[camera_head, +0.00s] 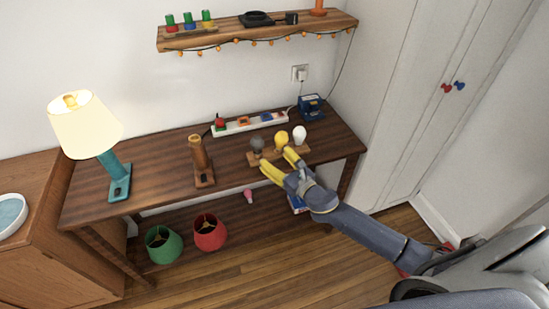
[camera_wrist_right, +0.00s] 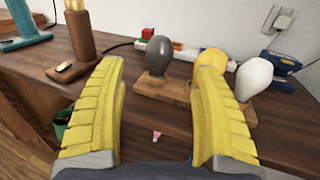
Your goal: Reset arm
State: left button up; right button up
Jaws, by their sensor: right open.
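My right gripper (camera_head: 278,165) is open and empty at the front edge of the wooden table (camera_head: 150,180), just in front of a small wooden holder (camera_head: 296,154). Its yellow fingers (camera_wrist_right: 158,98) stand wide apart in the right wrist view, with nothing between them. The holder carries a grey bulb (camera_head: 257,145), a yellow bulb (camera_head: 281,138) and a white bulb (camera_head: 299,133). In the wrist view the right finger partly covers the yellow bulb (camera_wrist_right: 211,60). My left gripper is not in view.
A lit lamp (camera_head: 86,125) and a brown lamp base (camera_head: 200,160) stand on the table, with a power strip (camera_head: 250,123) behind. A wall shelf (camera_head: 255,29) hangs above; a white cabinet (camera_head: 410,90) stands right.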

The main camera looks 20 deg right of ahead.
jog(key=s+d+f+m+g+h, duration=0.2)
jog(key=s+f+m+g+h, duration=0.1)
jog(key=s+m, duration=0.8)
jog(key=s+d+f+m+g+h, duration=0.3)
jog(key=s+m+g, duration=0.1)
jog(key=s+m, duration=0.65)
jog(key=s+d+f+m+g+h, duration=0.2)
jog(key=s+m+g+h, duration=0.15)
jog(key=s+m, duration=0.7)
jog(key=s+a+f+g+y, duration=0.1)
jog(key=s+a+f, duration=0.1)
jog(key=f, duration=0.9)
jog(key=s+a+f+g+y, duration=0.1)
jog(key=a+f, duration=0.1)
jog(key=f, duration=1)
jog(key=s+a+f+g+y, duration=0.1)
jog(key=s+a+f, duration=0.1)
jog(key=f, duration=0.9)
jog(key=s+f+m+g+y, duration=0.1)
jog(key=s+f+m+g, duration=0.1)
jog(key=s+f, duration=1.6)
jog(key=s+m, duration=0.1)
jog(key=s, duration=0.1)
jog(key=shift+s+d, duration=0.25)
jog(key=shift+s, duration=0.1)
